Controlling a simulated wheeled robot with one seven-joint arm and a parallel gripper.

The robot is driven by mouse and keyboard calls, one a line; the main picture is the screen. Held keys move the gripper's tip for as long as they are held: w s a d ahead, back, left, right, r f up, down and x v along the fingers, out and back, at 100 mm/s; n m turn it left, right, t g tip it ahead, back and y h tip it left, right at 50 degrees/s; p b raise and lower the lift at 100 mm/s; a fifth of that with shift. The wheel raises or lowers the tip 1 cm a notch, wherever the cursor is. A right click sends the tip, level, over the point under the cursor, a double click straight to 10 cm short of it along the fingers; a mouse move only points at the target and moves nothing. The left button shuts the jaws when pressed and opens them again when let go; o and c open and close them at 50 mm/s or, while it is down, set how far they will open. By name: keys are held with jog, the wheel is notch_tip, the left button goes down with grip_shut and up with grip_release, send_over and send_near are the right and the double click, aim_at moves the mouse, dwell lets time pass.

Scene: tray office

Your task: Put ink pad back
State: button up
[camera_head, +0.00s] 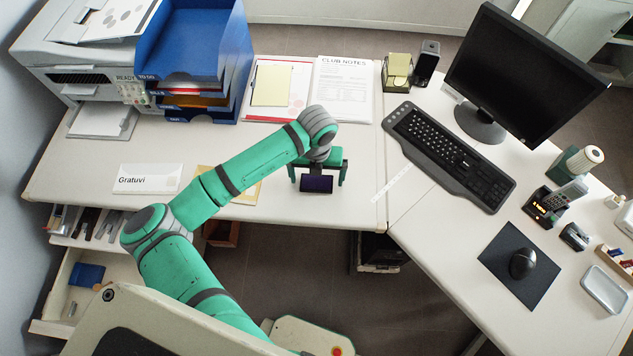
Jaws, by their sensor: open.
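My green gripper (319,178) points down over the front part of the white desk (270,205). Its two fingers are apart. A small dark purple-blue rectangular pad, which looks like the ink pad (317,184), lies between and just below the fingers. I cannot tell whether the fingers touch it. My wrist hides what is behind it. At the lower left, an open drawer (62,325) under the desk holds a blue item (87,274) and small things.
Blue stacked trays (190,45) and a printer (75,65) stand at the back left. A keyboard (450,155) and monitor (525,75) stand right. Desk around the pad is mostly clear.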

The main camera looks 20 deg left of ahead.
jog(key=shift+f, duration=0.7)
jog(key=c, duration=1)
jog(key=shift+a, duration=0.1)
jog(key=shift+c, duration=1.3)
